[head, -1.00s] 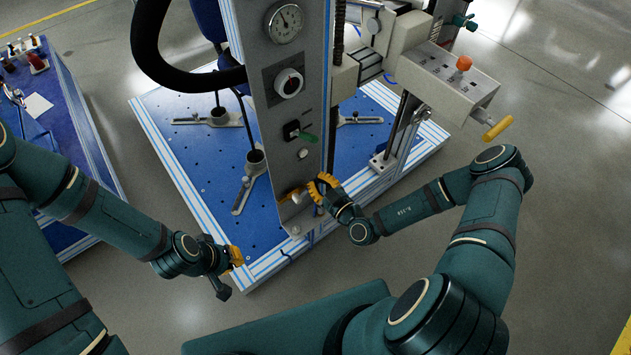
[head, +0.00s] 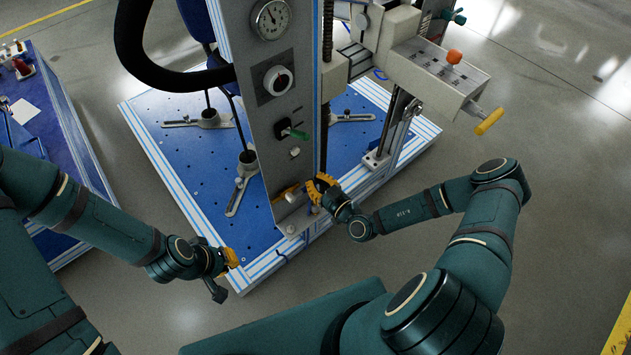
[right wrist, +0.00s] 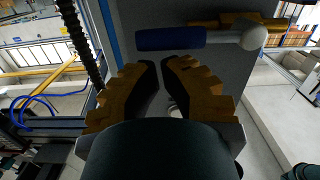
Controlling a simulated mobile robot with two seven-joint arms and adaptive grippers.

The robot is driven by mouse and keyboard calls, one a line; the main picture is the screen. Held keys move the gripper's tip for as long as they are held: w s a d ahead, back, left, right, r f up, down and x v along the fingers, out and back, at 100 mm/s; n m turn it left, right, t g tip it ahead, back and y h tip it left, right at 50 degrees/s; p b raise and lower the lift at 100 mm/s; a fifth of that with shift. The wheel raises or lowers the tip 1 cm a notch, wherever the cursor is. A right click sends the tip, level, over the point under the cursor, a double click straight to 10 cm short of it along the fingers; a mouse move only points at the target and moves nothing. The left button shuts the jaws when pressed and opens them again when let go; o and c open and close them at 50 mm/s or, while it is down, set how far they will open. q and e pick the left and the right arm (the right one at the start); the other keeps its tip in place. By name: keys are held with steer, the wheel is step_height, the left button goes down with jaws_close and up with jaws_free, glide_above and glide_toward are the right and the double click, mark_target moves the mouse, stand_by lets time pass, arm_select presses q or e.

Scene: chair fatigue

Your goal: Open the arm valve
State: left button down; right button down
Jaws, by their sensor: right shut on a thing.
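The grey machine column (head: 272,150) stands in front of me. Low on its face is a small fitting (head: 291,196), brass and pale, which I take to be the arm valve. In the right wrist view a blue handle (right wrist: 170,40) with a pale round end lies just beyond my fingertips. My right gripper (head: 318,188), with yellow toothed fingers, is at the column's lower right edge. Its fingers (right wrist: 162,68) are nearly together on a part of the valve; the contact is hidden. My left gripper (head: 226,265) hangs free before the blue base; its opening is unclear.
A control box (head: 440,70) with an orange knob and yellow handle juts right. The blue base plate (head: 190,160) lies below. Floor to the right is open.

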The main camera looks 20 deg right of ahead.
steer(key=s+d+r+p, duration=0.3)
steer(key=s+r+p, duration=0.1)
steer(key=s, duration=0.6)
steer(key=shift+d+r+p, duration=0.2)
steer(key=shift+d+p, duration=0.15)
steer(key=shift+p, duration=0.1)
